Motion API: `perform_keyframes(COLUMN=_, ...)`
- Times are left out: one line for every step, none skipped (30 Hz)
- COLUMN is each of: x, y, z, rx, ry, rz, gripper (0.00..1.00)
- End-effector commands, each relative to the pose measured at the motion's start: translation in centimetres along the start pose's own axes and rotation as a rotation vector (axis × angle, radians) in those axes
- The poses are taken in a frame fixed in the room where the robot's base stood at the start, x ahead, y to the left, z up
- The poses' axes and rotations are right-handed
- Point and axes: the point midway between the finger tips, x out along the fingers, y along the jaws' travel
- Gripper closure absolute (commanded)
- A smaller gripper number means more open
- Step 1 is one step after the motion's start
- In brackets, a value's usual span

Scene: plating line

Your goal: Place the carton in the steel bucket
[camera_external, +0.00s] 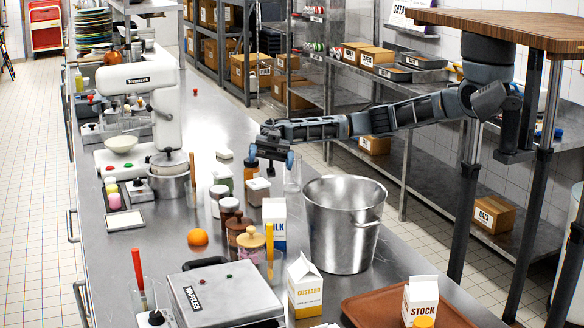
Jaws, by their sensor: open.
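The steel bucket (343,232) stands upright on the steel counter, and its inside is mostly hidden by the near wall. Three white gable-top cartons are in view. The milk carton (274,224) stands just left of the bucket, the custard carton (305,291) stands in front of it, and the stock carton (420,299) stands on a brown tray (366,308) at the lower right. My gripper (270,163) is open and points down over the counter behind the milk carton and the bucket. I see nothing held between its fingers.
Jars with dark lids (229,212), a clear glass (292,175) and small containers crowd the counter left of and behind the bucket. A waffle iron (227,297), an orange (197,237) and a white mixer (149,110) are further left. Shelves (440,180) stand behind.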

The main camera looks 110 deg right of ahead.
Motion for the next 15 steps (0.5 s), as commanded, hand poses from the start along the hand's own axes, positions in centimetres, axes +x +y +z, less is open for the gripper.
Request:
perform_keyframes(x=-0.2, y=0.1, z=-0.2, rx=0.055, ry=-0.002, rz=0.003, gripper=0.07)
perform_keyframes(x=-0.3, y=0.1, z=-0.2, rx=0.09, ry=-0.003, rz=0.005, gripper=0.07)
perform_keyframes(x=-0.5, y=0.1, z=-0.1, rx=0.136, ry=-0.004, rz=0.007, gripper=0.07)
perform_keyframes(x=-0.6, y=0.1, z=-0.1, rx=0.17, ry=-0.004, rz=0.008, gripper=0.07)
perform_keyframes(x=-0.7, y=0.1, z=-0.1, rx=0.203, ry=-0.004, rz=0.009, gripper=0.07)
perform_keyframes(x=-0.6, y=-0.1, z=1.0, rx=0.23, ry=-0.001, rz=0.011, gripper=0.07)
perform_keyframes(x=-0.6, y=-0.5, z=2.4, rx=0.228, ry=0.0, rz=0.01, gripper=0.07)
perform_keyframes(x=-0.5, y=-0.7, z=3.4, rx=0.227, ry=0.001, rz=0.01, gripper=0.07)
perform_keyframes(x=-0.5, y=-1.0, z=4.8, rx=0.225, ry=0.001, rz=0.011, gripper=0.07)
perform_keyframes(x=-0.5, y=-1.2, z=5.6, rx=0.225, ry=0.001, rz=0.01, gripper=0.07)
perform_keyframes(x=-0.5, y=-1.3, z=6.4, rx=0.223, ry=-0.001, rz=0.01, gripper=0.07)
perform_keyframes(x=-0.6, y=-1.5, z=7.5, rx=0.222, ry=-0.001, rz=0.011, gripper=0.07)
perform_keyframes(x=-0.6, y=-1.7, z=8.1, rx=0.22, ry=-0.001, rz=0.01, gripper=0.07)
perform_keyframes(x=-0.6, y=-1.8, z=8.7, rx=0.22, ry=-0.002, rz=0.009, gripper=0.07)
perform_keyframes(x=-0.6, y=-2.0, z=9.4, rx=0.219, ry=-0.002, rz=0.009, gripper=0.07)
